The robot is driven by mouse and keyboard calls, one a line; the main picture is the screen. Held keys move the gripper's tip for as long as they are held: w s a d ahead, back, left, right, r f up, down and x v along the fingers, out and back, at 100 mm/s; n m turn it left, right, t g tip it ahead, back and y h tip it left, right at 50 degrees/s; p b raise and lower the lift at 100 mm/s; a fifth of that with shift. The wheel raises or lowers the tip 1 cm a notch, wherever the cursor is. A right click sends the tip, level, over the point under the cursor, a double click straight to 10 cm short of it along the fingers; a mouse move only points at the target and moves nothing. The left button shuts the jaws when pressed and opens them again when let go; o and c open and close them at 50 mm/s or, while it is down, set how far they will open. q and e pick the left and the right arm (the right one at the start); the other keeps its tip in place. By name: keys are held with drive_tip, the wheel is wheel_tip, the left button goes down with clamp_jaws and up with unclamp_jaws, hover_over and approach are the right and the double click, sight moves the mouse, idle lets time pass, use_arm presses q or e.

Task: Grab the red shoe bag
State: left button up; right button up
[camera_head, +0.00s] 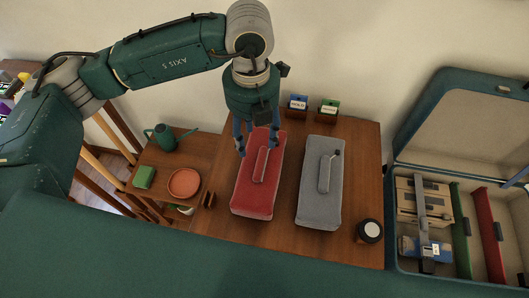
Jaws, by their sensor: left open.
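The red shoe bag (256,191) lies on the brown wooden top, a long red soft block with a handle strip along its upper face. My left gripper (257,145) hangs over the far end of the red bag, pointing down, with its fingers apart. Its fingertips are near the bag's far end and handle; I cannot tell whether they touch it. The gripper hides part of the bag's far end. My right gripper is not clearly in view.
A grey bag (320,200) lies right of the red one. Two small labelled blocks (298,103) stand behind. A round black-and-white item (370,230) sits front right. An open suitcase (393,200) is at right. A lower shelf at left holds a watering can (166,138) and terracotta dish (184,183).

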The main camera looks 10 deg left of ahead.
use_arm(q)
drive_tip(key=p, duration=0.1)
hover_over(258, 161)
drive_tip(key=f, duration=0.4)
drive_tip(key=shift+s+a+f, duration=0.25)
drive_tip(key=shift+s+f, duration=0.15)
drive_tip(key=shift+f, duration=0.3)
drive_tip(key=shift+w+f+p, duration=0.15)
drive_tip(key=shift+f+p, duration=0.15)
drive_tip(key=f, duration=0.1)
drive_tip(key=f+p, duration=0.1)
drive_tip(key=f, duration=0.1)
drive_tip(key=shift+w+d+f, duration=0.2)
drive_tip(key=shift+w+f, duration=0.05)
drive_tip(key=shift+f, duration=0.6)
drive_tip(key=shift+r, duration=0.1)
clamp_jaws()
use_arm(e)
drive_tip(key=s+r, duration=0.2)
drive_tip(key=r, duration=0.1)
drive_tip(key=shift+d, duration=0.1)
